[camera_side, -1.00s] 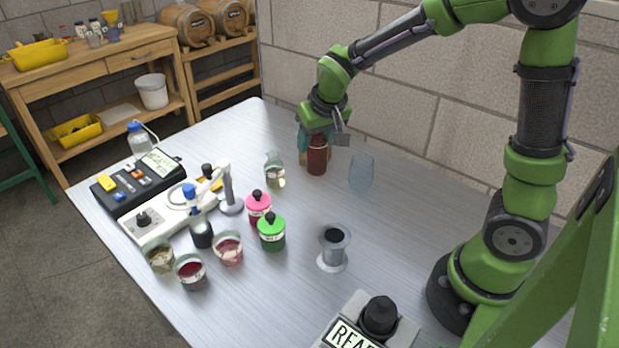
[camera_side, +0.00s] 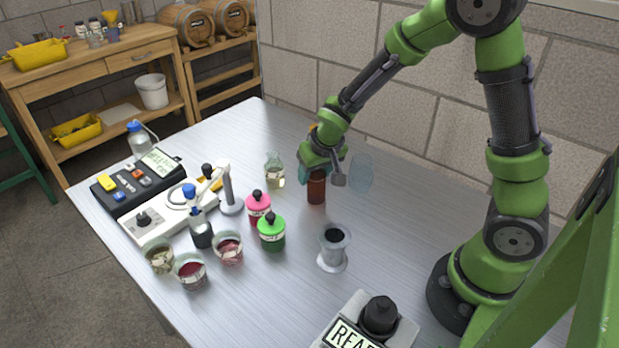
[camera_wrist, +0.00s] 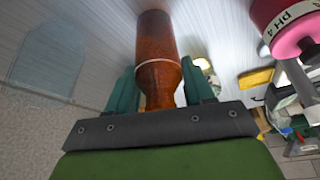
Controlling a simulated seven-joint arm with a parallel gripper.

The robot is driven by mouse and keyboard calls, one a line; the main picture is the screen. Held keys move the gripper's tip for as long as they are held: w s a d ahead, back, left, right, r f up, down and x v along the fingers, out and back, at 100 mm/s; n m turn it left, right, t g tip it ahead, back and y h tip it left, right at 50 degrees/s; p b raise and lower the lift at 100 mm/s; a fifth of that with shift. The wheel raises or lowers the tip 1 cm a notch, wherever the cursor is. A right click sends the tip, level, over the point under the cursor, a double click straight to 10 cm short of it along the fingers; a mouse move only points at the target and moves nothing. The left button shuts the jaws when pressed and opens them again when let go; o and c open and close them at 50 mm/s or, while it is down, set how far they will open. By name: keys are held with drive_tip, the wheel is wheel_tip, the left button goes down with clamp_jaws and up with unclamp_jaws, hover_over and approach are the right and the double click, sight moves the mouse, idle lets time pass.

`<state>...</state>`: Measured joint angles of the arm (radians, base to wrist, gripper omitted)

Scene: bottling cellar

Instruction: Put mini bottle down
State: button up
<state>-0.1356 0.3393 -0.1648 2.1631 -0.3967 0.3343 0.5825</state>
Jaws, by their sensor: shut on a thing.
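The mini bottle (camera_side: 316,190) is a small brown bottle, held upright near the middle of the metal table. In the side view its top is hidden by my gripper (camera_side: 319,172), which is above it. In the wrist view the bottle (camera_wrist: 156,50) sits between my two green fingers, and my gripper (camera_wrist: 160,90) is shut on its neck. The bottle's base is at or close to the tabletop (camera_side: 390,225); I cannot tell whether it touches.
A clear glass (camera_side: 361,173) stands just right of the bottle. A small flask (camera_side: 274,170), a pink-capped bottle (camera_side: 258,208) and a green bottle (camera_side: 271,233) stand to its left. A metal cup (camera_side: 333,250) stands in front. The tabletop right of the cup is clear.

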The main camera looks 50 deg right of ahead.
drive_tip(key=o, duration=1.1)
drive_tip(key=shift+f, duration=0.1)
drive_tip(key=shift+o, duration=0.2)
drive_tip(key=shift+r, duration=0.2)
drive_tip(key=v, duration=1.2)
drive_tip(key=s+a+r+t+y, duration=0.3)
drive_tip(key=s+r, duration=0.4)
drive_tip(key=s, duration=0.6)
drive_tip(key=shift+a+r+n+y, duration=0.3)
drive_tip(key=shift+a+r+y, duration=0.1)
drive_tip(key=shift+a, duration=0.5)
drive_tip(key=shift+w, duration=0.1)
